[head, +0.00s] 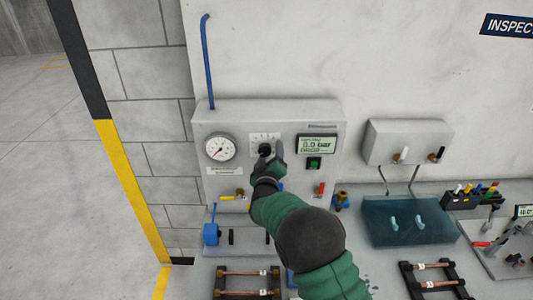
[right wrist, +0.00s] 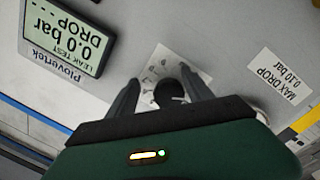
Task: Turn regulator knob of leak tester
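The leak tester (head: 235,115) is a light grey wall box with a round gauge and a green display reading 0.0 bar. Its black regulator knob (head: 264,149) sits on a white scale plate between gauge and display. My right gripper (head: 269,157) is at the knob, its arm coming from below. In the right wrist view the knob (right wrist: 168,93) lies between the two dark fingers of the right gripper (right wrist: 160,92). The fingers stand apart, with a visible gap on the left side of the knob; contact on the right side is unclear. My left gripper is not in view.
The display (right wrist: 65,38) and a MAX DROP label (right wrist: 281,80) flank the knob. Yellow-handled (head: 235,196) and red-handled (head: 320,189) valves sit below. A blue-green tray (head: 380,235), copper tubes in fixtures (head: 245,272) and a tool rack (head: 475,197) lie on the bench.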

